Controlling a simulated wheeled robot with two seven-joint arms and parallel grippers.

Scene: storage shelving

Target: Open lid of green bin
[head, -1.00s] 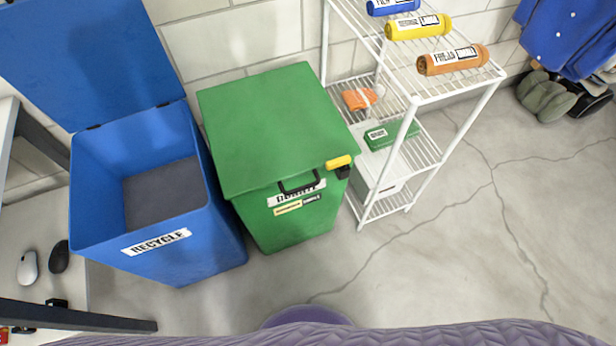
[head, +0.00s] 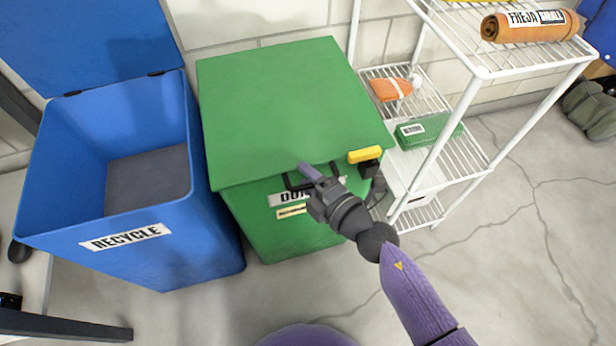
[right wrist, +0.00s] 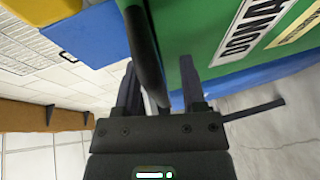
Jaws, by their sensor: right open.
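The green bin (head: 290,100) stands in the middle of the head view with its flat green lid down. A black handle (head: 293,184) is on the lid's front edge, above the bin's white label. The handle also shows in the right wrist view (right wrist: 146,55) as a dark bar running between the fingers. My right gripper (head: 318,172) is open at the front of the lid, with its fingers around the handle. In the right wrist view (right wrist: 160,85) the two fingers are apart on either side of the bar. My left gripper is out of view.
A yellow-and-black latch (head: 365,156) sits at the lid's front right corner, close to my right gripper. The blue recycle bin (head: 215,215) stands open on the left. A white wire shelf (head: 435,165) with rolled cloths and boxes stands close on the right.

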